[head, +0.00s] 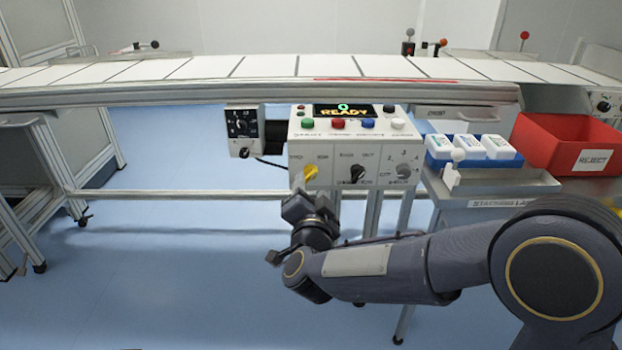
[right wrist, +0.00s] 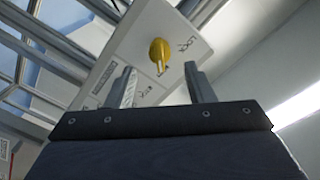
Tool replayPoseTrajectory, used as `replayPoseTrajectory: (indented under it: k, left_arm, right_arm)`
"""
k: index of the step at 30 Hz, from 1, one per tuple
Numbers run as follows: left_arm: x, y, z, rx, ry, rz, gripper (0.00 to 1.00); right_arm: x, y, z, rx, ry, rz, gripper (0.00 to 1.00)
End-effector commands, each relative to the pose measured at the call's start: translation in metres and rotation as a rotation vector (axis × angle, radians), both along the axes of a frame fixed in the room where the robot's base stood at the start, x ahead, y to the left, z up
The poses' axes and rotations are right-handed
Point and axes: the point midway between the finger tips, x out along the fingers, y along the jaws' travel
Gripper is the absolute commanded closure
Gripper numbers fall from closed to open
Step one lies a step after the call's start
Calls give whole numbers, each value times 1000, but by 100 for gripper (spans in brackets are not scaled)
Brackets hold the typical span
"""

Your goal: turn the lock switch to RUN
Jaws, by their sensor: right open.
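The yellow lock switch (head: 310,171) is at the left of the control box's lower front panel (head: 333,158). In the right wrist view the yellow knob (right wrist: 160,50) stands out from the pale panel, with the word LOCK beside it and another label partly readable below. My right gripper (head: 307,200) is just below the switch in the head view. In the right wrist view its two fingers (right wrist: 160,88) are apart, with the knob beyond their tips and roughly between them. Nothing is held. My left gripper is not in view.
A black selector (head: 357,172) and a grey dial (head: 403,170) sit right of the switch. Coloured buttons and a READY display (head: 343,111) are above. A small dial box (head: 242,130) is left. A red reject bin (head: 568,144) stands right. The conveyor (head: 250,68) runs behind.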

Motion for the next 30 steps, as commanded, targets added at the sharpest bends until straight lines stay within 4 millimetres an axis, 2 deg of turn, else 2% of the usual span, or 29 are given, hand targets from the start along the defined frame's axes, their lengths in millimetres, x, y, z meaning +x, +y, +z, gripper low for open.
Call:
replayPoseTrajectory:
  k: [3,6,16,19,23,25,28,30]
  left_arm:
    - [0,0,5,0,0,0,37]
    - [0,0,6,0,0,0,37]
    - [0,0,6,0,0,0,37]
    - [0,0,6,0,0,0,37]
    - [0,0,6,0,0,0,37]
    - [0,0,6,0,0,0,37]
    - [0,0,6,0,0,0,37]
    - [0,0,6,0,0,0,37]
  right_arm:
    - [-18,0,1,1,1,1,52]
    - [-26,0,1,1,0,0,52]
    - [-29,0,0,1,0,0,52]
    - [-28,-6,3,6,9,12,52]
    - [-30,-28,14,13,61,96,52]
    - [-37,-47,20,6,109,171,52]
    - [-63,-78,21,-32,198,289,52]
    - [-89,-98,15,-74,270,362,52]
